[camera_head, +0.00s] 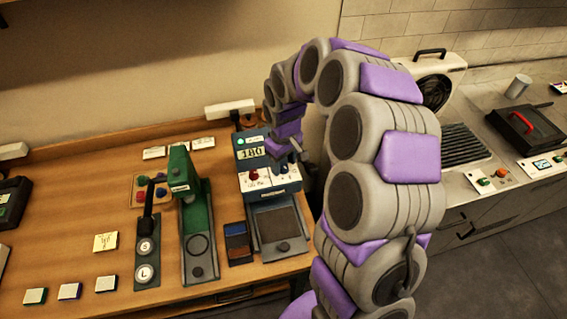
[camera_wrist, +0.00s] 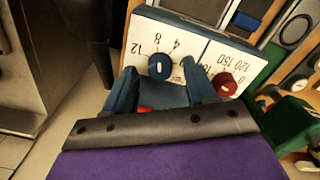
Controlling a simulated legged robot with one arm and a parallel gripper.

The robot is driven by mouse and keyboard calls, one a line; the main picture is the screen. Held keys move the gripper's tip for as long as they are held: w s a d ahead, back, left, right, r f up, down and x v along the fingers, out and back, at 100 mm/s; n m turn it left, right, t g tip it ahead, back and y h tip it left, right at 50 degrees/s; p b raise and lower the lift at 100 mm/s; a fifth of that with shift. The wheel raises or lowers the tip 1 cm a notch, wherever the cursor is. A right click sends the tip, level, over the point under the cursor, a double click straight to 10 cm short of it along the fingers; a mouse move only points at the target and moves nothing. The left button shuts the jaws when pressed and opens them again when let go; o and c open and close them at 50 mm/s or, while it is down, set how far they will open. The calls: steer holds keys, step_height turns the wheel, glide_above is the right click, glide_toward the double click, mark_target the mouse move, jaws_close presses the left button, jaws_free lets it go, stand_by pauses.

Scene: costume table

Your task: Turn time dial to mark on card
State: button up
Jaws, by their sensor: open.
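The heat press has a dark blue control box (camera_head: 250,154) with a display (camera_head: 251,153) reading 180. Its white panel carries a red dial (camera_head: 254,176) and a blue dial. In the wrist view the blue dial (camera_wrist: 160,66) has 4, 8 and 12 printed around it. The red dial (camera_wrist: 225,84) has 120 and 150 nearby. My gripper (camera_wrist: 159,70) is open, its blue fingers on either side of the blue dial; I cannot tell whether they touch it. In the head view my gripper (camera_head: 291,150) is over the panel's right side. I cannot tell which card is meant.
A yellow note (camera_head: 105,242) and white cards (camera_head: 154,152) lie on the wooden table (camera_head: 70,215). A green press (camera_head: 196,225) stands left of the heat press. A dark swatch (camera_head: 237,243) lies between them. A grey counter with a red-handled box (camera_head: 525,126) is at right.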

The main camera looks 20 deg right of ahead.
mark_target(283, 166)
steer(key=shift+f, duration=0.35)
jaws_close()
steer(key=shift+r+n+p, duration=0.1)
steer(key=shift+n+p, duration=0.3)
steer(key=shift+p, duration=0.1)
jaws_free()
stand_by(0.4)
step_height(283, 166, up, 17)
steer(key=p, duration=0.1)
stand_by(0.4)
